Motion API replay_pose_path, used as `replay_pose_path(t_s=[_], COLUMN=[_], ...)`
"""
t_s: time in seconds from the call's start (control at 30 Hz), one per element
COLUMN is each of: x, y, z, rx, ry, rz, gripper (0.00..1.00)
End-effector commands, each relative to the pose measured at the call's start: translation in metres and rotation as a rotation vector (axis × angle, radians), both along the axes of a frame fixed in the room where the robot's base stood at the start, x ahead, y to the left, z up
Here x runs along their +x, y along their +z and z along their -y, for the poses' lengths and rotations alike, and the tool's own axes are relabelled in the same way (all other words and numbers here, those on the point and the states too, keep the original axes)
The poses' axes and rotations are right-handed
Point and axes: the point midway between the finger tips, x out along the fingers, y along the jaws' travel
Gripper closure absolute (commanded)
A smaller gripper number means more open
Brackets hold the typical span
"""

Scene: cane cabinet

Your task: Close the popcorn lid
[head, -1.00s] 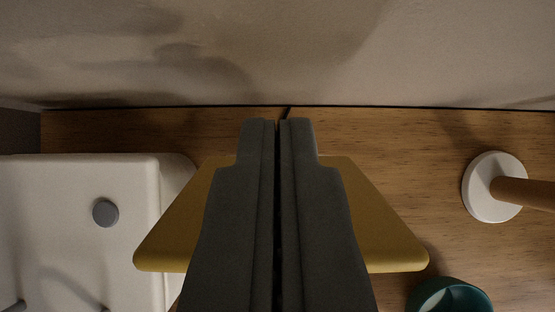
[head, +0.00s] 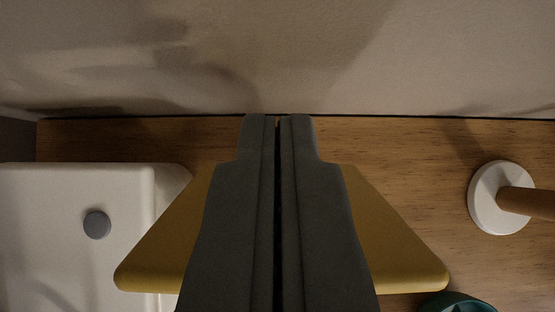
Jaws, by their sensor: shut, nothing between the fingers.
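A yellow flared panel, which looks like the popcorn lid (head: 395,250), shows on both sides of my gripper in the middle of the head view. Its far edge is narrower and its near edge is wider. My gripper (head: 278,120) is shut and empty, with its dark fingers side by side over the yellow panel and their tips reaching beyond its far edge. The fingers hide the panel's middle. I cannot tell whether they touch it. The body of the popcorn machine below the panel is not visible.
A white appliance with a grey knob (head: 97,225) stands at the left. A white round base with a wooden rod (head: 490,200) stands at the right. A teal cup (head: 455,303) is at the bottom right. The wooden surface (head: 420,150) ends at the wall (head: 300,50).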

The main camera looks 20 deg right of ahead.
Motion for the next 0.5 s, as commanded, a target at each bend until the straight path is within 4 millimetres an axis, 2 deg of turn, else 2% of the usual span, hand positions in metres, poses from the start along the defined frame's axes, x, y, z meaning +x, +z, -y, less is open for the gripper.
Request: replay_pose_path(t_s=[0.27, 0.5], x=[-0.006, -0.021], y=[-0.001, -0.002], z=[-0.002, -0.006], rx=[-0.012, -0.039], ry=[0.000, -0.001], rz=[0.040, 0.133], gripper=[1.00, 1.00])
